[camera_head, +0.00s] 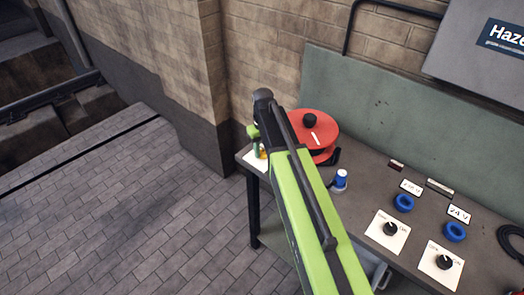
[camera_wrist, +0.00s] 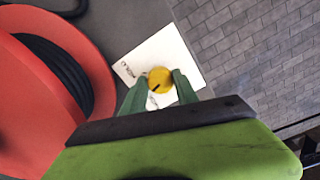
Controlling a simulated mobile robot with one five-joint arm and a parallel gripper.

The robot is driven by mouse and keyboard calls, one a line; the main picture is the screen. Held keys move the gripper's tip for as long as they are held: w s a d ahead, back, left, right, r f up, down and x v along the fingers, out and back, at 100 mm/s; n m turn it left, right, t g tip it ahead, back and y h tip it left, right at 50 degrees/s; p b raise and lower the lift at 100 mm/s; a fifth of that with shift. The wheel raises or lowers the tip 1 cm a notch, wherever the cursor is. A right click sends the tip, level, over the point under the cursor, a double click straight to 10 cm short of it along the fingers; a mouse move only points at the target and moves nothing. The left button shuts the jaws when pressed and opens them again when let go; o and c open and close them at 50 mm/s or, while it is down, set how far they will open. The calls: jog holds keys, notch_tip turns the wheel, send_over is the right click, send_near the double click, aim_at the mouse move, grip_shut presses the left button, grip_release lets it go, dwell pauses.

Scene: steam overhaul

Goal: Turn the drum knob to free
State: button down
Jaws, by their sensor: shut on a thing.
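The drum knob (camera_wrist: 159,80) is yellow with a dark pointer mark and sits on a white label plate (camera_wrist: 181,48). Small print shows on the plate's left side, and other lettering by the fingers is partly covered. My gripper (camera_wrist: 160,88) has its green fingers closed on either side of the knob. In the head view my gripper (camera_head: 257,148) is at the bench's far left corner, largely hidden by my arm. The red drum (camera_head: 322,126) stands right beside it, with dark cable wound in it, and fills the left of the wrist view (camera_wrist: 30,105).
The bench (camera_head: 365,195) holds a blue-topped part (camera_head: 340,180), two blue rings (camera_head: 403,202) and two black dials on white plates (camera_head: 390,230). A brick wall (camera_head: 270,70) is behind. Open paved floor (camera_head: 120,215) lies to the left.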

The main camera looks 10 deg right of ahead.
aim_at(263, 152)
jog(key=n, duration=0.6)
dwell(0.6)
jog(key=c, duration=0.9)
grip_release()
jog(key=shift+c, duration=0.2)
notch_tip(263, 152, up, 17)
jog(key=p, duration=1.7)
jog(key=shift+r, duration=0.2)
